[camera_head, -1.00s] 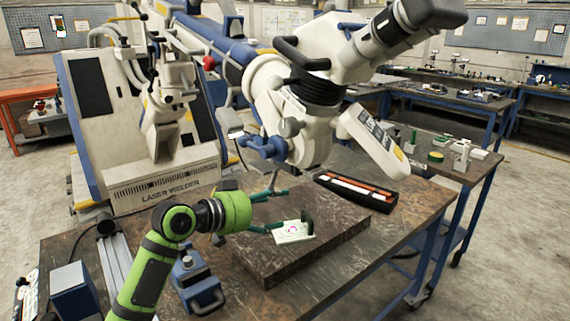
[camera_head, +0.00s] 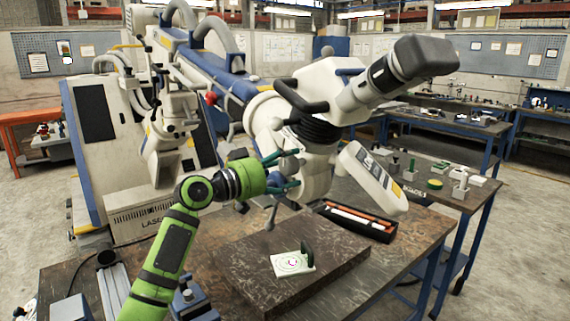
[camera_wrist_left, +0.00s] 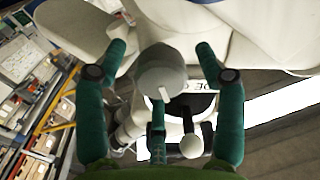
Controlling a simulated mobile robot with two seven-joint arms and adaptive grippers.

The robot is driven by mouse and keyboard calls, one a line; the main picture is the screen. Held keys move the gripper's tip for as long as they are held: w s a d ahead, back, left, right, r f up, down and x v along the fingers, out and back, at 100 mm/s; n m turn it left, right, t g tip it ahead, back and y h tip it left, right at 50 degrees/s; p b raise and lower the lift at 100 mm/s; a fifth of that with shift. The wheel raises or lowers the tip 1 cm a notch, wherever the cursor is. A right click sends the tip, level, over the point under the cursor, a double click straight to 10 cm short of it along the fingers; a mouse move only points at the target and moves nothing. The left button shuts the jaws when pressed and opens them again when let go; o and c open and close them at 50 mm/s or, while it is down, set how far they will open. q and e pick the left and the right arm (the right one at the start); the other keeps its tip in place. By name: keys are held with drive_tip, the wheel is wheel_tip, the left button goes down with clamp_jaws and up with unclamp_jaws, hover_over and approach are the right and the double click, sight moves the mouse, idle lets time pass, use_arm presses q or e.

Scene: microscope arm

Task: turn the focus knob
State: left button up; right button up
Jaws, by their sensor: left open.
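The white microscope (camera_head: 318,82) with black eyepieces (camera_head: 425,57) hangs over the table on its arm. A grey round focus knob (camera_wrist_left: 162,72) sticks out from its white body in the left wrist view. My left gripper (camera_head: 290,168) is beside the microscope body, its dark green fingers pointing at it. In the left wrist view the gripper (camera_wrist_left: 161,48) is open, one finger on each side of the knob, with gaps visible. In the head view the fingers partly cover the knob. My right gripper is not in view.
A dark stone slab (camera_head: 240,262) lies on the table under the microscope, with a white card (camera_head: 292,264) on it. A black tray (camera_head: 378,233) of tools lies behind it. The laser welder (camera_head: 95,150) stands at left.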

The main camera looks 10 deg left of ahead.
use_arm(q)
drive_tip(key=c, duration=1.1)
drive_tip(key=shift+c, duration=0.2)
drive_tip(key=shift+f, duration=0.1)
drive_tip(key=shift+f+m+b, duration=0.2)
drive_tip(key=shift+m+b, duration=0.1)
drive_tip(key=shift+b, duration=0.35)
drive_tip(key=m+b, duration=0.2)
drive_tip(key=b, duration=0.1)
drive_tip(key=shift+f+m+b, duration=0.15)
drive_tip(key=shift+m+b, duration=1)
drive_tip(key=shift+m, duration=0.15)
drive_tip(key=shift+m+b, duration=0.5)
drive_tip(key=shift+m, duration=0.3)
